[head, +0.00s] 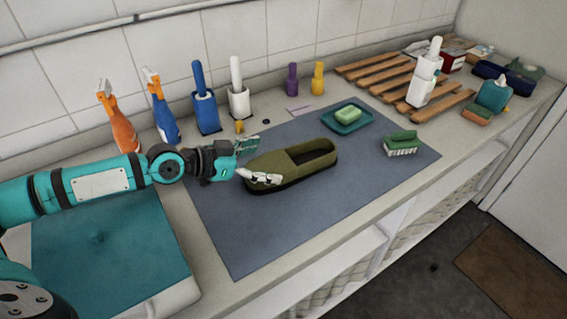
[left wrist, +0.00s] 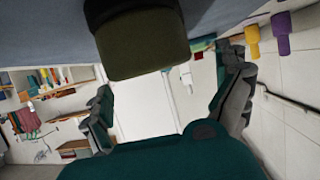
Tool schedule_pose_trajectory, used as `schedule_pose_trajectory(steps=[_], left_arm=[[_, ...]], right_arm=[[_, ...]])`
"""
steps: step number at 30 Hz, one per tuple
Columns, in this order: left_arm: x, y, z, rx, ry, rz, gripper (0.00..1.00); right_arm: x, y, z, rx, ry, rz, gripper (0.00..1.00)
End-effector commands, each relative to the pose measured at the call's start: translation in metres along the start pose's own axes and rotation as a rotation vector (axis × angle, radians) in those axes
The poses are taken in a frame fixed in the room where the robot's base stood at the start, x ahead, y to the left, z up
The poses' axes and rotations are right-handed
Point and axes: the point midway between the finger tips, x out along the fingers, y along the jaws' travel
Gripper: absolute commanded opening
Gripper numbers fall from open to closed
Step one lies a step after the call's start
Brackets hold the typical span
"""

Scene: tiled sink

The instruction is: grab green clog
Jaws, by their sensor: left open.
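The olive-green clog (head: 313,151) lies on the blue-grey mat (head: 232,235), its opening facing up and one rounded end toward my left gripper (head: 253,160). My left gripper is open, with one finger near the far side of that end and the other over its near side in the head view. In the left wrist view the dark end of the clog (left wrist: 142,45) shows at the top, between the two spread fingers of the gripper (left wrist: 168,80). I cannot tell whether a finger touches it. My right gripper is not in view.
A green soap bar on a teal dish (head: 346,125) and a green brush (head: 402,143) are on the mat. Spray bottles (head: 119,125) and brush holders (head: 206,110) line the wall. A wooden rack (head: 378,69) stands at the back right. The mat's front part is clear.

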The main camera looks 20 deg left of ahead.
Motion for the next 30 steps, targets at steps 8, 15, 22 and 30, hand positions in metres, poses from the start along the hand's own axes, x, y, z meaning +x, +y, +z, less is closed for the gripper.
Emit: schedule_pose_trajectory(steps=[8, 15, 22, 30], left_arm=[[0.036, 0.004, -0.009, -0.002, 0.002, 0.002, 1.0], [0.043, 0.004, -0.006, -0.001, 0.0, 0.001, 1.0], [0.043, 0.004, -0.006, -0.001, 0.0, 0.001, 0.83], [0.043, 0.004, -0.006, -0.001, 0.0, 0.001, 0.48]], right_arm=[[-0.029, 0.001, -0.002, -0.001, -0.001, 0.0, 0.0], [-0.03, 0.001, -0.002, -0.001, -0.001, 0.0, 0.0], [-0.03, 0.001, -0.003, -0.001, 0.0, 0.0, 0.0], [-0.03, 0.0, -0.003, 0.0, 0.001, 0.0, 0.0]])
